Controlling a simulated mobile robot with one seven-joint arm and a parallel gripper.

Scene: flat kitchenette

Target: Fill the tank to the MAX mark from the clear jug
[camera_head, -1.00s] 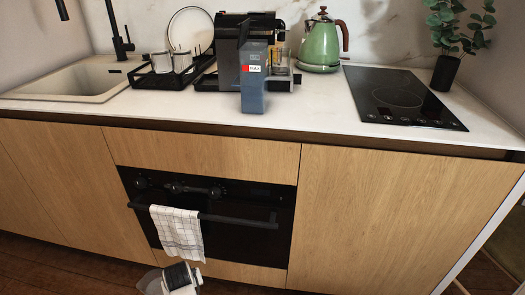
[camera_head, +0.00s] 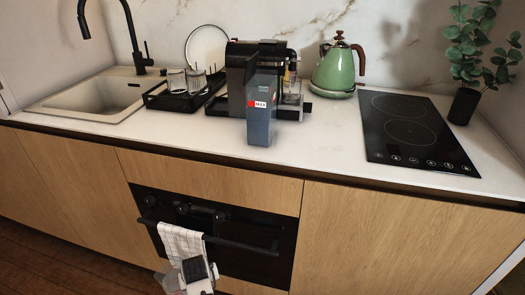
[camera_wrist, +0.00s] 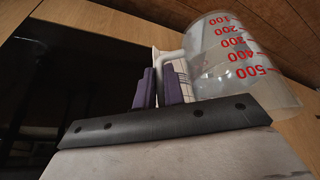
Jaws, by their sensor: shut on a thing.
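The tank (camera_head: 260,125) is a tall blue-grey translucent box with a red and white MAX label. It appears upright at the front of the black coffee machine (camera_head: 237,90); its water level cannot be made out. My gripper (camera_wrist: 162,85) is shut on the pale handle of the clear jug (camera_wrist: 235,65), which has red marks from 100 to 500. I cannot tell how much water is in the jug. In the head view my gripper (camera_head: 195,272) is low in front of the oven, below the counter and well away from the tank; the jug is barely visible there.
A checked towel (camera_head: 182,243) hangs on the oven handle (camera_head: 240,243) close to my gripper. A rack with glasses (camera_head: 178,100) stands left of the machine, a green kettle (camera_head: 335,70) and black hob (camera_head: 412,133) to its right. The counter's front strip (camera_head: 310,150) is clear.

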